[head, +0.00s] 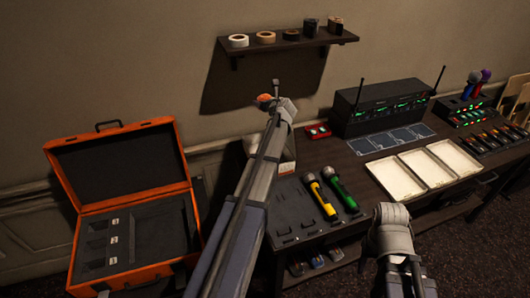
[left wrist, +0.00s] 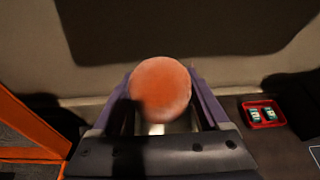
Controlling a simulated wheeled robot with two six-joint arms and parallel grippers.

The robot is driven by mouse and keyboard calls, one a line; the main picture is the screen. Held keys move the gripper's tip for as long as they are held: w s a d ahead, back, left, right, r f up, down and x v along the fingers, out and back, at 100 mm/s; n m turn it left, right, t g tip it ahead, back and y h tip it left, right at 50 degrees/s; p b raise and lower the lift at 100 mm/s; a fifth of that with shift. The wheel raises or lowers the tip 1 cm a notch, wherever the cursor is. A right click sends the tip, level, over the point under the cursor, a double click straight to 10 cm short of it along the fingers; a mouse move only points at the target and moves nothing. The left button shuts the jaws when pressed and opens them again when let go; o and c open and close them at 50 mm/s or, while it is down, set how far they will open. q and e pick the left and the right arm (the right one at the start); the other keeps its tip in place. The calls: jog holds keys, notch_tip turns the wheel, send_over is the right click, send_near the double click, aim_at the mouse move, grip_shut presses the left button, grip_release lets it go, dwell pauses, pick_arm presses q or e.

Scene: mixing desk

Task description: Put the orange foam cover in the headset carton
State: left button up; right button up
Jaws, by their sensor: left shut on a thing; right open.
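The orange foam cover (head: 264,99) is a round ball held in my left gripper (head: 273,98), above the far left end of the desk. In the left wrist view the orange foam cover (left wrist: 160,88) sits between the two purple-grey fingers. A white carton with an orange mark (head: 286,168), probably the headset carton, stands on the desk's left end, mostly behind my left arm; its inside is hidden. The gripper is higher than it in the picture. My right gripper (head: 391,214) is open and empty before the desk's front edge.
An open orange case (head: 180,200) stands at left. A wall shelf (head: 290,42) with tape rolls is above. On the desk are a small red tray (head: 318,131), a black receiver (head: 380,106), yellow (head: 325,205) and green (head: 347,199) microphones, and white trays (head: 396,180).

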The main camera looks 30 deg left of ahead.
pick_arm(q)
notch_tip(320, 180, down, 23)
jog(key=b, duration=2.1)
jog(key=shift+r, duration=0.1)
jog(key=shift+f+b, duration=0.65)
jog(key=shift+b, duration=0.15)
jog(key=shift+r, duration=0.1)
jog(key=o, duration=1.2)
jog(key=shift+c, duration=0.2)
jog(key=shift+r+p, duration=0.55)
jog(key=shift+p, duration=0.1)
jog(key=p+v, duration=0.4)
jog(key=v, duration=0.8)
jog(key=shift+p, duration=0.3)
